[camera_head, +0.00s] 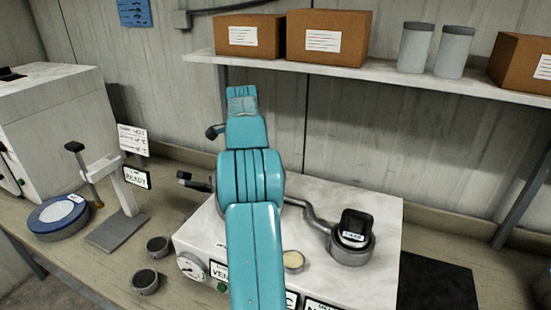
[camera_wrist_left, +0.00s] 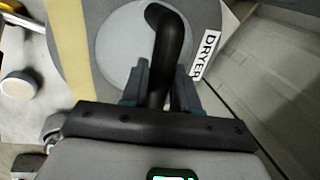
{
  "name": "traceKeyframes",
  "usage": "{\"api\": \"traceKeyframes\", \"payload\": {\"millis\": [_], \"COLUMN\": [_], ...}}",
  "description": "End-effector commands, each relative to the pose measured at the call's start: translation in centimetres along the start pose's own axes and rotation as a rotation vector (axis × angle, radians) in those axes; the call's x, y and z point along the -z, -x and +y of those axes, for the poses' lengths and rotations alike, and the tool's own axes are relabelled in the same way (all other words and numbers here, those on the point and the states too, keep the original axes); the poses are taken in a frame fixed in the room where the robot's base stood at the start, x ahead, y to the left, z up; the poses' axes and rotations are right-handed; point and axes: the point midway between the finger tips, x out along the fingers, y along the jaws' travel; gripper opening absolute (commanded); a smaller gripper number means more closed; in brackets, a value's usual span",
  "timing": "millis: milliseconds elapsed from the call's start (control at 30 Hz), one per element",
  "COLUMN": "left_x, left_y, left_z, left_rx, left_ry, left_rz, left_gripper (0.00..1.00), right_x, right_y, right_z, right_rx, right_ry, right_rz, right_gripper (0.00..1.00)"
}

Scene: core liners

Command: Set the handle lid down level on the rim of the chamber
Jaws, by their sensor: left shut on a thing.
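In the left wrist view, my left gripper (camera_wrist_left: 160,85) is shut on the dark bent handle of the handle lid (camera_wrist_left: 166,32). A round grey surface (camera_wrist_left: 122,62) with a wider grey round behind it shows below the handle. I cannot tell where the lid ends and the chamber begins, or whether the lid touches the rim or is level. In the head view, my teal arm reaches over the white dryer unit (camera_head: 383,282) and hides the gripper, the lid and most of the chamber. My right gripper is not in view.
A pipe (camera_head: 314,216) runs right to a grey cup (camera_head: 352,256) holding a black block (camera_head: 356,224). Left are small cups (camera_head: 157,246) (camera_head: 145,281), a white stand (camera_head: 122,190) and a blue-rimmed disc (camera_head: 57,216). A shelf (camera_head: 395,75) with boxes and jars hangs behind.

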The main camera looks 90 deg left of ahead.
Motion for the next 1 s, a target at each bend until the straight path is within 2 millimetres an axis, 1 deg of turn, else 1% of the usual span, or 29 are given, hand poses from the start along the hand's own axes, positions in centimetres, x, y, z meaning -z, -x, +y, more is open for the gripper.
{"api": "traceKeyframes", "payload": {"millis": [200, 233, 267, 300, 333, 567, 700, 767, 833, 1000], "left_x": [0.0, 0.0, 0.0, 0.0, 0.0, 0.0, 0.0, 0.0, 0.0, 0.0], "left_y": [-0.3, -0.3, -0.2, -0.2, -0.2, -0.5, 0.2, 1.1, 2.6, 7.4], "left_z": [0.0, 0.0, 0.0, 0.0, 0.0, 0.2, 0.1, 0.1, 0.1, 0.0], "left_rx": [0.005, 0.005, 0.005, 0.005, 0.004, -0.004, -0.001, 0.002, 0.004, 0.007], "left_ry": [0.000, 0.000, 0.000, 0.000, 0.000, 0.000, 0.000, 0.000, 0.000, 0.000], "left_rz": [-0.001, -0.001, -0.001, -0.001, -0.001, 0.000, 0.000, 0.000, -0.001, -0.001], "left_gripper": [0.00, 0.32, 0.42, 0.55, 0.59, 0.59, 0.59, 0.59, 0.59, 0.59], "right_x": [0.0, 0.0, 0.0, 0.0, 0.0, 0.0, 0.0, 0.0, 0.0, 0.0], "right_y": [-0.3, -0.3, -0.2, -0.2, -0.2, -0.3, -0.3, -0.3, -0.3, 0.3], "right_z": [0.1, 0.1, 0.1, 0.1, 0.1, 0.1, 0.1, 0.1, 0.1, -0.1], "right_rx": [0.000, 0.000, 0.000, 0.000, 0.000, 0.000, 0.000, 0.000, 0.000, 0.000], "right_ry": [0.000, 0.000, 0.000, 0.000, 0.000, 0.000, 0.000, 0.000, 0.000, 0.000], "right_rz": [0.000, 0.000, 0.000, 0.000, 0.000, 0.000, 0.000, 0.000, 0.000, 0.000], "right_gripper": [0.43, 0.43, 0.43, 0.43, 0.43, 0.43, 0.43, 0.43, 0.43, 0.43]}}
